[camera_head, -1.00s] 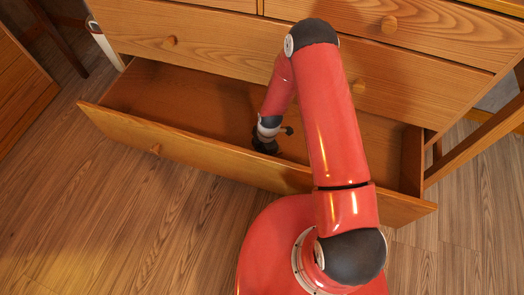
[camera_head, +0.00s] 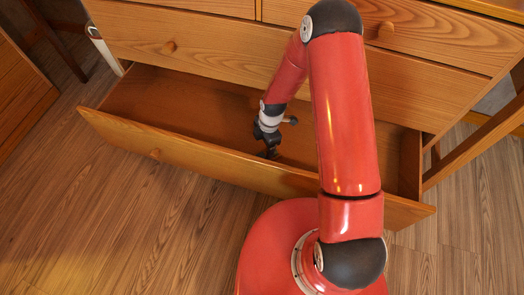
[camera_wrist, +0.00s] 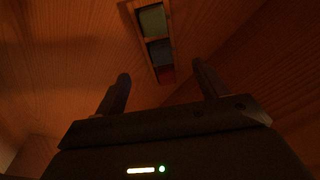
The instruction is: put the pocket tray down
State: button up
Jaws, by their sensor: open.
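The pocket tray (camera_wrist: 155,39) is a narrow, light-rimmed strip with green, blue and dark red sections in the wrist view. It lies on the dark wooden drawer floor, beyond my fingertips. My gripper (camera_wrist: 160,72) is open, with one finger on each side of the tray's near end in the picture and visible space between. In the head view my gripper (camera_head: 270,152) points down inside the open drawer (camera_head: 160,100). The tray cannot be made out there.
The drawer's front panel (camera_head: 200,168) stands between my base and the drawer's inside. The closed drawer front (camera_head: 220,62) above overhangs its back. The drawer floor left of my gripper looks bare. The wrist view is dim.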

jog(key=s+d+r+m+t+h, duration=0.1)
jog(key=d+r+m, duration=0.2)
jog(key=r, duration=0.7)
jog(key=s+d+r+m+t, duration=0.15)
jog(key=r+m, duration=0.25)
jog(key=r, duration=0.5)
jog(key=d+r+m+t+h, duration=0.1)
jog(key=d+r+m, duration=0.25)
jog(key=r, duration=0.65)
jog(key=s+d+r+m+t, duration=0.1)
jog(key=s+d+r+m, duration=0.1)
jog(key=s+r+m, duration=0.4)
jog(key=s+d+r+m+t, duration=0.2)
jog(key=s+r+m, duration=0.4)
jog(key=s, duration=0.5)
jog(key=shift+s+d+r, duration=0.35)
jog(key=shift+s+r, duration=0.05)
jog(key=shift+r, duration=0.35)
jog(key=shift+m, duration=0.25)
